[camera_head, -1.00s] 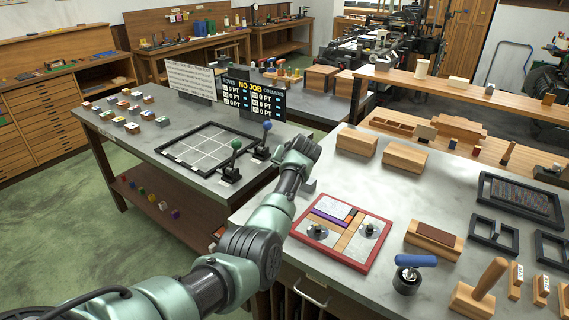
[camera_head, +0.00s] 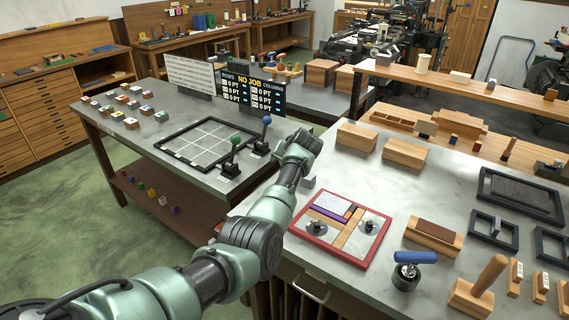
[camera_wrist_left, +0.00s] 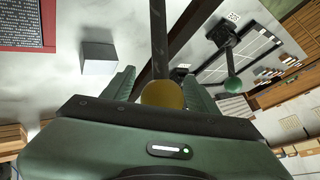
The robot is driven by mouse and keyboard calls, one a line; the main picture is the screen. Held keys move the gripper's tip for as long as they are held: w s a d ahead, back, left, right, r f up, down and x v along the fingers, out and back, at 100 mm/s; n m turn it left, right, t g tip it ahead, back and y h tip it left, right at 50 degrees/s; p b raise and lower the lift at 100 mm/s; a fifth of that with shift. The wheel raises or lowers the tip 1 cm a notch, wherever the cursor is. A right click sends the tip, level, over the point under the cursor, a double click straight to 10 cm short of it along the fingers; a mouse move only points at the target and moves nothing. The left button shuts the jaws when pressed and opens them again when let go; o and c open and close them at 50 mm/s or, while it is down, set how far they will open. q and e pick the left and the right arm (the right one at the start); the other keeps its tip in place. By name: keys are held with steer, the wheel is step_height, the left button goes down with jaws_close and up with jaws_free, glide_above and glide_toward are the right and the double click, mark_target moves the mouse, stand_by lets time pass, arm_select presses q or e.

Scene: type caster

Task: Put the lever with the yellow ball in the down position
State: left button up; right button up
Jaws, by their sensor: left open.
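The yellow ball (camera_wrist_left: 163,94) shows in the left wrist view at the end of a dark lever rod (camera_wrist_left: 158,40). It lies between the spread fingers of my left gripper (camera_wrist_left: 160,84), close to the palm. The gripper is open around it; I cannot tell whether a finger touches it. In the head view my left gripper (camera_head: 299,148) is above the gap between the two tables and hides the yellow ball and its lever. My right gripper is not in view.
A green-ball lever (camera_head: 236,140) and a blue-ball lever (camera_head: 266,120) stand upright left of the gripper, beside a square grid frame (camera_head: 165,147). A red-framed tray (camera_head: 318,262) lies on the near table. A grey block (camera_wrist_left: 98,58) shows in the wrist view.

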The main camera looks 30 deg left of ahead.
arm_select(q)
steer(key=b+v, duration=0.1)
steer(key=v, duration=0.6)
steer(key=shift+s+d+r, duration=0.2)
steer(key=shift+d, duration=0.1)
steer(key=shift+f, duration=0.1)
stand_by(0.3)
